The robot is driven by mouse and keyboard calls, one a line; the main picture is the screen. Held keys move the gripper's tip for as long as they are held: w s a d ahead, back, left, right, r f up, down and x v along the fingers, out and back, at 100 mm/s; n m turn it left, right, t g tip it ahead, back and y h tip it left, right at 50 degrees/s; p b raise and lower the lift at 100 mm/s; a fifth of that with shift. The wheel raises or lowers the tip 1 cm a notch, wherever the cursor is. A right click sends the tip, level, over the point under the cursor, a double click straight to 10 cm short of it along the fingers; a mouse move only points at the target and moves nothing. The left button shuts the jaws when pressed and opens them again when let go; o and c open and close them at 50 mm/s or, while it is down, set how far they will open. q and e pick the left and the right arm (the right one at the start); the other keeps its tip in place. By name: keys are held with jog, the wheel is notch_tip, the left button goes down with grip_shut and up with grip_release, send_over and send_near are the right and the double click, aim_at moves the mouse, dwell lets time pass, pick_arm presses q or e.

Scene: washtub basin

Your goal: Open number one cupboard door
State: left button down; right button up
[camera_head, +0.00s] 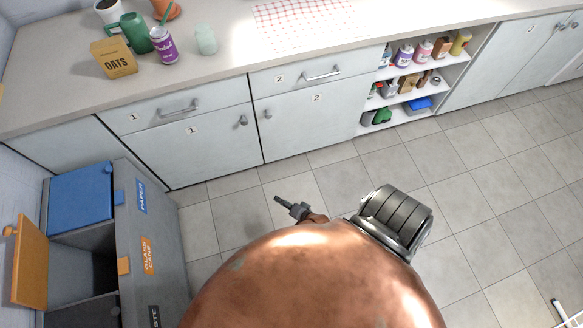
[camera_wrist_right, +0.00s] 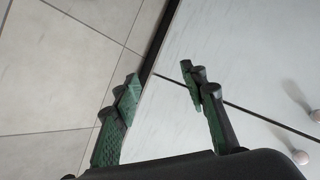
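The number one cupboard door (camera_head: 195,146) is a pale grey panel under the drawer marked 1, and it is closed. Its knob (camera_head: 243,120) is near its upper right corner. My right gripper (camera_head: 279,199) is over the floor in front of the cupboards, apart from the knob. The right wrist view shows its two green-black fingers (camera_wrist_right: 160,76) apart, with nothing between them. Two round knobs (camera_wrist_right: 301,157) (camera_wrist_right: 315,115) are at that view's right edge, on either side of a dark door gap. My left gripper is not in view.
The number two door (camera_head: 310,118) adjoins on the right, with its knob (camera_head: 267,113) close to the gap. A grey recycling bin unit (camera_head: 150,215) stands at the lower left, one orange flap (camera_head: 30,262) raised. Tiled floor (camera_head: 350,175) is clear before the cupboards.

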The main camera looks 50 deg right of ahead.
jog(key=s+f+n, duration=0.1)
jog(key=s+f+g, duration=0.1)
jog(key=s, duration=0.1)
jog(key=s+f+n+p, duration=0.1)
jog(key=s, duration=0.1)
jog(key=shift+s+a+n+y, duration=0.1)
jog(key=shift+a+n+y, duration=0.2)
jog(key=shift+r, duration=0.1)
